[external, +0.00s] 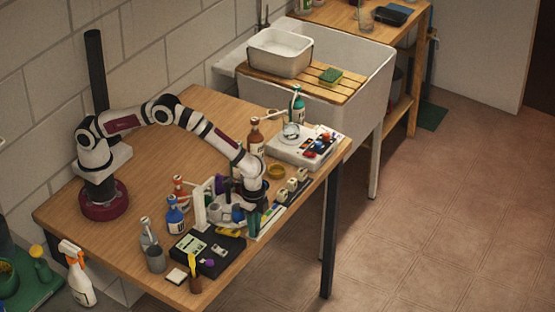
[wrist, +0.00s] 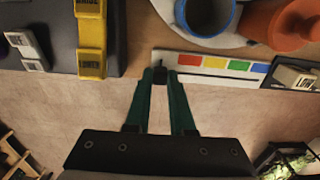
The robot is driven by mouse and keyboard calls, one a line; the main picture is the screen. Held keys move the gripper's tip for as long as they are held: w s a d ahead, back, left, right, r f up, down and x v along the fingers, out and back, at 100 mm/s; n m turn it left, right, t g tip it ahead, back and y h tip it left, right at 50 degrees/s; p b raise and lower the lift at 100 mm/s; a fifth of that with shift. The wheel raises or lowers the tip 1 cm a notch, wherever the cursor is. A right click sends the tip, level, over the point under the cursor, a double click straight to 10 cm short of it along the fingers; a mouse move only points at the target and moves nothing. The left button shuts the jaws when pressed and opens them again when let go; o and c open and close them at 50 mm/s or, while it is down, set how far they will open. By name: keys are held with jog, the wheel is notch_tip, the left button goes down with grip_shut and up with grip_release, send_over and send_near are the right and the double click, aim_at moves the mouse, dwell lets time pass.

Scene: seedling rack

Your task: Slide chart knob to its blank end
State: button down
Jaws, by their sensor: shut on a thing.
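The chart (wrist: 225,78) is a white strip in the wrist view, with red, yellow, green and blue patches in a row and a slot line below them. Its left end, beside the red patch, is plain white. The small black chart knob (wrist: 160,73) is at this plain left end, between my fingertips. My gripper (wrist: 160,80) has two green fingers shut on the knob. In the external view, my gripper (external: 254,212) reaches down at the table's front edge, over the white chart (external: 269,222). The knob is hidden there.
A black box with a yellow RAISE/LOWER rocker (wrist: 91,40) stands left of the chart. A blue cup (wrist: 207,33) and an orange pot (wrist: 296,25) are just behind it. A dark block (wrist: 292,75) adjoins its right end. Bottles (external: 175,215) crowd the table behind my gripper.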

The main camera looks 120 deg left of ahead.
jog(key=c, duration=0.8)
grip_release()
jog(key=shift+d, duration=0.1)
jog(key=shift+o, duration=0.2)
jog(key=shift+r, duration=0.1)
notch_tip(320, 180, up, 16)
jog(key=s+d+r+m, duration=0.1)
jog(key=s+d+r, duration=0.2)
jog(key=s, duration=0.3)
jog(key=s+d+r+m+y, duration=0.1)
jog(key=s+d+r, duration=0.2)
jog(key=s, duration=0.3)
jog(key=s+d+r+m, duration=0.1)
jog(key=s+d+r, duration=0.2)
jog(key=s, duration=0.2)
jog(key=s+d+f+m, duration=0.1)
jog(key=s+f, duration=0.1)
jog(key=s, duration=0.7)
jog(key=s+d+f+m, duration=0.1)
jog(key=s+f, duration=0.2)
jog(key=s, duration=0.7)
jog(key=shift+s+m+y, duration=0.3)
jog(key=shift+y, duration=0.1)
